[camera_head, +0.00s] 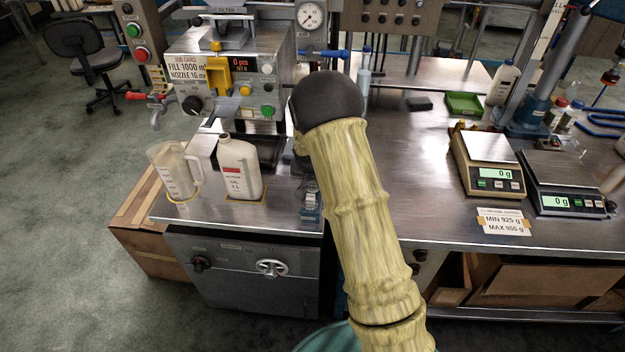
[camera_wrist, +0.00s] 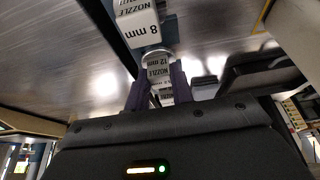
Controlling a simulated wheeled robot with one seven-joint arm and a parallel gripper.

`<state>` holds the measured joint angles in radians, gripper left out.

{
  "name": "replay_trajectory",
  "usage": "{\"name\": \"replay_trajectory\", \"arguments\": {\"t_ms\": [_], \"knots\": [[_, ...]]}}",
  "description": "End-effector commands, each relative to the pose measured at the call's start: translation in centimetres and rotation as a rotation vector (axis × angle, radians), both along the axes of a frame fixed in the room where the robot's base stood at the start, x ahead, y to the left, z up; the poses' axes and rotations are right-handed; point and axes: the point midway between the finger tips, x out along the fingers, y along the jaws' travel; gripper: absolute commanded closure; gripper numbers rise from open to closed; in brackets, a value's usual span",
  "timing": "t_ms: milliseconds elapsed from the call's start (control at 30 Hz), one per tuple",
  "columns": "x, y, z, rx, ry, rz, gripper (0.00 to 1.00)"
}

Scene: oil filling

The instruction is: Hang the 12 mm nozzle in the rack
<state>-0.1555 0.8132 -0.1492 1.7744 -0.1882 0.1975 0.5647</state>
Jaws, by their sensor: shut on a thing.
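My gripper (camera_wrist: 160,88) shows in the wrist view, its two dark fingers shut on the 12 mm nozzle (camera_wrist: 157,62). The end of that nozzle, with its "NOZZLE 12 mm" label, shows between the fingers. A white block labelled "NOZZLE 8 mm" (camera_wrist: 137,24) is just beyond it in the picture; I cannot tell whether they touch. In the head view my arm hides the gripper. A small upright stand with pale labels (camera_head: 311,203), perhaps the rack, is at the bench's front edge, left of my arm.
A clear jug (camera_head: 174,172) and a white oil bottle (camera_head: 239,170) stand on the left bench, before the filling machine (camera_head: 225,85). Two scales, one beige (camera_head: 490,165) and one dark (camera_head: 565,185), are at the right. The bench top between my arm and the scales is clear.

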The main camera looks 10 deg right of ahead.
Motion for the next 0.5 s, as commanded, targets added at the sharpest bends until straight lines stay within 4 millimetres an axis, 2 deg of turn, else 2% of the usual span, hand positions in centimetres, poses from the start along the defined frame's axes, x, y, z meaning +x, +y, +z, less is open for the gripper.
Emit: {"name": "replay_trajectory", "arguments": {"t_ms": [167,200,300,500], "knots": [[0.02,0.0,0.04,0.0,-0.001,0.0,1.0],[0.02,0.0,0.04,0.0,-0.001,0.0,0.71],[0.02,0.0,0.04,0.0,-0.001,0.0,0.51],[0.02,-0.01,0.04,0.0,0.0,0.0,0.51]]}}
